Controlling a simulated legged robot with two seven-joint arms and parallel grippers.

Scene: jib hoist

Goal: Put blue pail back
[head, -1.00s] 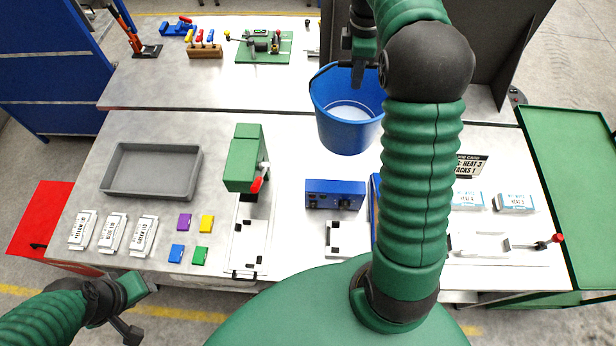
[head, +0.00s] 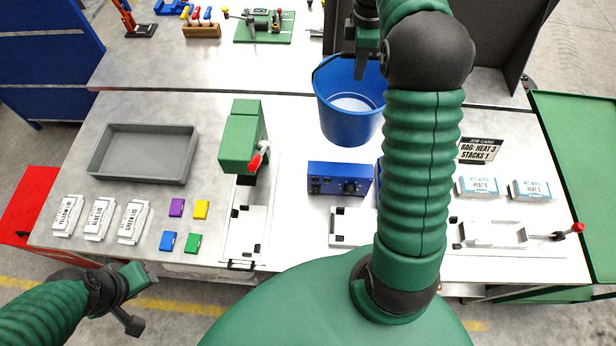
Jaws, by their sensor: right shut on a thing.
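The blue pail (head: 347,118) hangs upright in the head view, right of centre over the back part of the near bench. Its inside shows a pale bottom. My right gripper (head: 362,66) is at the pail's top rim, shut on the pail, probably by its handle; my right arm hides the pail's right side. Whether the pail touches the bench cannot be told. My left gripper (head: 130,300) is at the lower left, in front of the bench and apart from everything; the gap between its fingers is not clear.
The near bench (head: 290,120) holds a grey tray (head: 100,165), a green press (head: 240,135), a blue control box (head: 335,180), coloured blocks and white labelled packs. A dark upright panel (head: 490,45) stands behind right. A green cart (head: 585,150) is at right.

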